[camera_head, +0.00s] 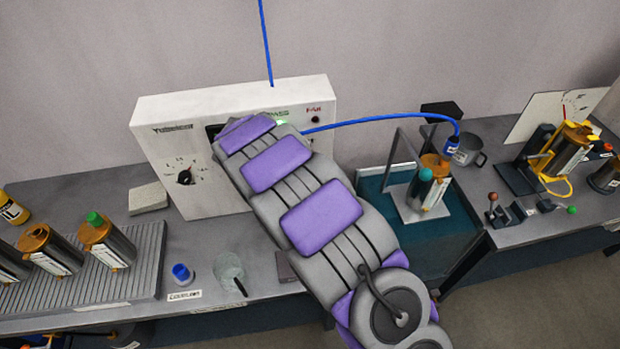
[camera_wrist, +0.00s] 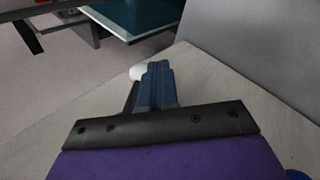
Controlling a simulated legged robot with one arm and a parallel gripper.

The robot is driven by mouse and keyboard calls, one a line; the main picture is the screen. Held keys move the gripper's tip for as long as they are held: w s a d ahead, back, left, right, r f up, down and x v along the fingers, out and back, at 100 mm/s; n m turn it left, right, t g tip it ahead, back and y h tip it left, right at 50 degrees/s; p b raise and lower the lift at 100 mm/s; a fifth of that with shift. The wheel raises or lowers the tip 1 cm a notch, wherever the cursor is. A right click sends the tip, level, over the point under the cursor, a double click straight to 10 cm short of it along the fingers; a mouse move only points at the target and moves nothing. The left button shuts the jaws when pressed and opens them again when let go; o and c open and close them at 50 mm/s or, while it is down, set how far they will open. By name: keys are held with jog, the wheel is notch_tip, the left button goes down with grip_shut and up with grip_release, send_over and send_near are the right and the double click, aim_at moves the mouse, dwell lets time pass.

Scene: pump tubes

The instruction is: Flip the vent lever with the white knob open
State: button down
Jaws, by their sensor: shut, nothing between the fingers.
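A white knob (camera_wrist: 138,71) shows in the wrist view just left of and beyond my fingertips, partly hidden by them. A dark thin piece below it may be its lever; whether knob and fingers touch I cannot tell. My gripper (camera_wrist: 158,72) has its blue fingers together and empty, low over the pale grey bench. In the head view my purple and grey arm reaches over the bench to the white panel box (camera_head: 235,105) and hides my gripper, the white knob and part of the box front. The lever's position is not clear.
A teal tray (camera_head: 455,238) with a tube stand is right; small levers (camera_head: 510,212) with brown and green knobs stand farther right.

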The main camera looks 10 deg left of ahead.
jog(key=d+h, duration=0.1)
jog(key=w+d+r+t+h, duration=0.1)
jog(key=d+h, duration=0.1)
jog(key=shift+w+d+r+n+h, duration=0.15)
jog(key=shift+d+n+h, duration=0.15)
jog(key=shift+d+h, duration=0.1)
dwell(1.0)
jog(key=shift+a+t, duration=0.3)
jog(key=shift+a, duration=0.1)
jog(key=shift+d, duration=0.25)
jog(key=shift+a+r, duration=0.1)
jog(key=shift+a, duration=0.05)
